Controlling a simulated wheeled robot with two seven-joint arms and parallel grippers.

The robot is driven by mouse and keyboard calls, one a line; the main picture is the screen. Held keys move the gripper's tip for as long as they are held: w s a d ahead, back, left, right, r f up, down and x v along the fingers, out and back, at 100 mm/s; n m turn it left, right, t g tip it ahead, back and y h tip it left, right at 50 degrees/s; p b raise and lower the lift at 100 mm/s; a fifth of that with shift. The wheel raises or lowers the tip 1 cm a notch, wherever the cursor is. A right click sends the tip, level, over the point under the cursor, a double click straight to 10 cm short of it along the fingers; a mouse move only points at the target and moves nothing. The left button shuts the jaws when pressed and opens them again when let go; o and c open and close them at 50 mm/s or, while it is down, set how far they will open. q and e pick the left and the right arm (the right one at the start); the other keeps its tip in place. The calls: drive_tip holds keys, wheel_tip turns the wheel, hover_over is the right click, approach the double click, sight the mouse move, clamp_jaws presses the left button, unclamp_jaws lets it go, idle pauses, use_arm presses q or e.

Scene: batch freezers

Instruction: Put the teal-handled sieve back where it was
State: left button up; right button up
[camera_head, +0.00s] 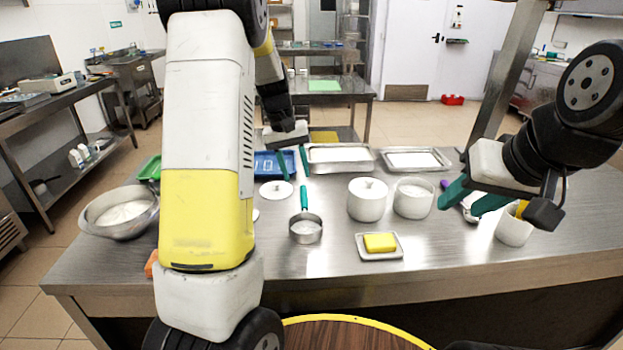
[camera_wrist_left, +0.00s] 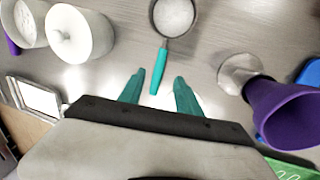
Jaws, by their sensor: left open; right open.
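The teal-handled sieve, a small round metal cup with a pale inside (camera_head: 306,231), lies on the steel table with its handle pointing away from me. It also shows at the top of the left wrist view (camera_wrist_left: 175,17), its teal handle reaching toward the fingers. My left gripper (camera_head: 293,163) is open and empty, just beyond the handle end. In the left wrist view the handle tip lies in line with the gap between its teal fingers (camera_wrist_left: 159,90). My right gripper (camera_head: 472,197) is open, over the right side of the table.
A lidded white pot (camera_head: 367,201) and an open white pot (camera_head: 413,198) stand right of the sieve. Butter on a dish (camera_head: 380,257) lies nearer. A steel bowl (camera_head: 120,214) stands left. In the left wrist view, a purple cone-shaped thing (camera_wrist_left: 288,115) is right of the fingers.

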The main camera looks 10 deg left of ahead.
use_arm(q)
drive_tip(key=s+d+r+m+t, duration=0.2)
drive_tip(key=s+d+r+t, duration=0.1)
drive_tip(key=s+r, duration=1.05)
drive_tip(key=s+d+m+t, duration=0.1)
drive_tip(key=s+d+t, duration=0.1)
drive_tip(key=s, duration=1.1)
drive_tip(key=shift+d+m+t, duration=0.4)
